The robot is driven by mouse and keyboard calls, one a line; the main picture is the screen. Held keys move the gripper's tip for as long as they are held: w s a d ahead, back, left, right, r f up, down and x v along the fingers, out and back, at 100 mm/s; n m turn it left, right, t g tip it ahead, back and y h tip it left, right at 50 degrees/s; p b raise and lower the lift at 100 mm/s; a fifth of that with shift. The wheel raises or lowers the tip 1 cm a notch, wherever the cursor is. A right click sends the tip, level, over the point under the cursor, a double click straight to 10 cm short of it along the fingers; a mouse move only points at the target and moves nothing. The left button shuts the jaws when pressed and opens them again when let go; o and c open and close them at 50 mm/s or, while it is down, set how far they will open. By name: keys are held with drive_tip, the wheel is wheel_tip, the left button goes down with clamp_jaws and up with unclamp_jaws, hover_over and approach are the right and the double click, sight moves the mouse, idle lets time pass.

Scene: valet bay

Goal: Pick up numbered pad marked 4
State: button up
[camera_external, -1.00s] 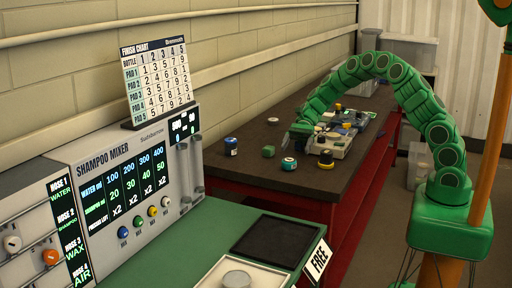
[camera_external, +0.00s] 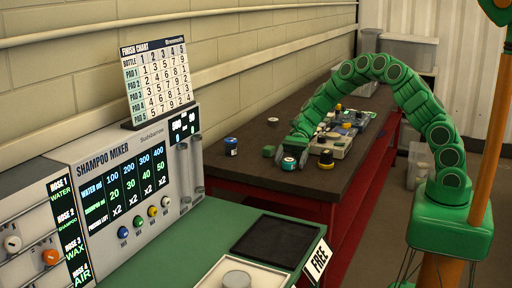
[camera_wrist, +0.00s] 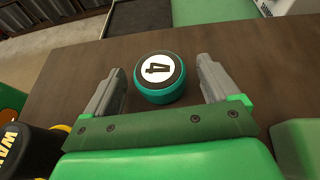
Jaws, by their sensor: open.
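The numbered pad marked 4 (camera_wrist: 160,78) is a round teal pad with a dark top and a white disc bearing the number. It stands on the dark bench top, and in the external view the pad (camera_external: 289,163) is near the bench's front part. In the wrist view my gripper (camera_wrist: 158,80) is open, with one grey finger on each side of the pad and a gap to each. In the external view my gripper (camera_external: 291,157) is low over the bench at the pad, partly hiding it.
A green block (camera_external: 268,151) is left of the pad. A blue-topped pad (camera_external: 231,146) stands farther left. Several items on a tray (camera_external: 337,142) lie behind. The bench (camera_external: 250,172) is clear in front.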

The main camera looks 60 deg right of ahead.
drive_tip(key=c, duration=1.1)
drive_tip(key=shift+c, duration=0.2)
